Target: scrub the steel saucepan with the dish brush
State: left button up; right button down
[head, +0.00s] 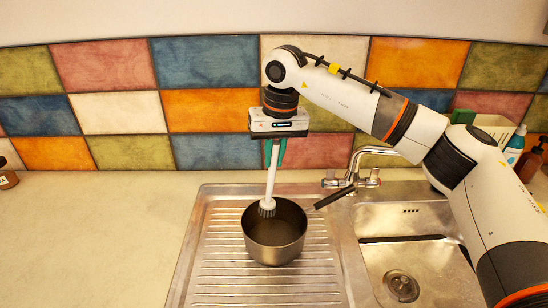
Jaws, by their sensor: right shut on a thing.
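The steel saucepan (275,250) stands upright on the ribbed drainboard (215,270), its dark handle (335,196) pointing up and right towards the tap. My right gripper (275,152) is above the pan, pointing down, shut on the white handle of the dish brush (271,180). The brush hangs upright, and its bristle head (267,207) is at the far left part of the pan's opening. I cannot tell whether the bristles touch the pan's inner wall. My left gripper is not in view.
The sink basin (415,265) with its drain lies right of the pan, with a chrome tap (352,178) behind. Bottles, including a blue one (515,146), stand at the far right. A small brown jar (7,176) is at the far left. The left counter (95,230) is clear.

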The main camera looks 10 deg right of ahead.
notch_tip(320, 180, up, 8)
jog(key=p, duration=0.5)
jog(key=shift+f, duration=0.25)
jog(key=shift+f, duration=0.1)
dwell(0.4)
